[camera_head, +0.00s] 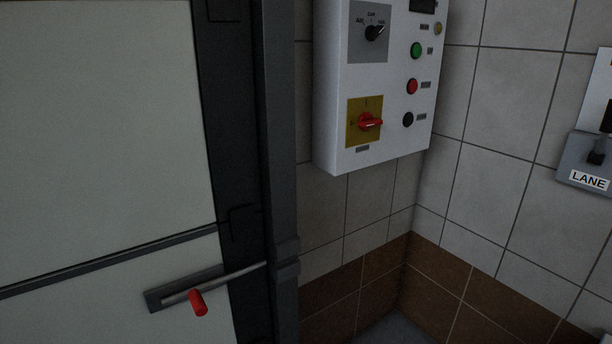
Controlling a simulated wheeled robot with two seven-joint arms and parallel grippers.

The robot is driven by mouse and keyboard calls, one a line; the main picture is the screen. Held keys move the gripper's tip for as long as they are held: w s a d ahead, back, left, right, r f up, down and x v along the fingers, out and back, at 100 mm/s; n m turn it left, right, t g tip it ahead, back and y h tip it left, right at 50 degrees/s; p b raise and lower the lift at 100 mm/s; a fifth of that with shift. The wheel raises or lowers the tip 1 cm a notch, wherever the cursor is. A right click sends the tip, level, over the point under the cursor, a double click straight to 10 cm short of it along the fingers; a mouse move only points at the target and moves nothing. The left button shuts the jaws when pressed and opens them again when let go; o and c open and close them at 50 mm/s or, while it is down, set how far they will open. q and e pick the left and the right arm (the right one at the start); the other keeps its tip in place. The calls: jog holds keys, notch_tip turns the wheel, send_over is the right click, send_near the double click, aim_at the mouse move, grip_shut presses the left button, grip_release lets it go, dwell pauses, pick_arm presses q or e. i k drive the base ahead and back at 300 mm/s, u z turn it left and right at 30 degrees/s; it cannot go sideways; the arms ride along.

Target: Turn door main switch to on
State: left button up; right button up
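A white control box (330,130) hangs on the tiled wall right of the door. Low on its front is a red rotary switch (369,122) on a yellow plate (357,137); its handle points to the right, roughly level. The marks on the plate are too small to read. Above it is a black selector knob (374,32) on a grey plate (366,50). No label in view clearly reads as the door main switch. Neither of my grippers shows in the head view.
A pale door (100,120) with a dark frame (278,120) fills the left. Its metal lever (230,277) has a red grip (197,303). Green (416,50), red (412,86) and black (408,119) buttons line the box's right side. A grey "LANE" panel (566,163) is at right.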

aim_at(366, 120)
jog(key=z, duration=1.65)
jog(key=i, duration=0.7)
jog(key=u, duration=2.65)
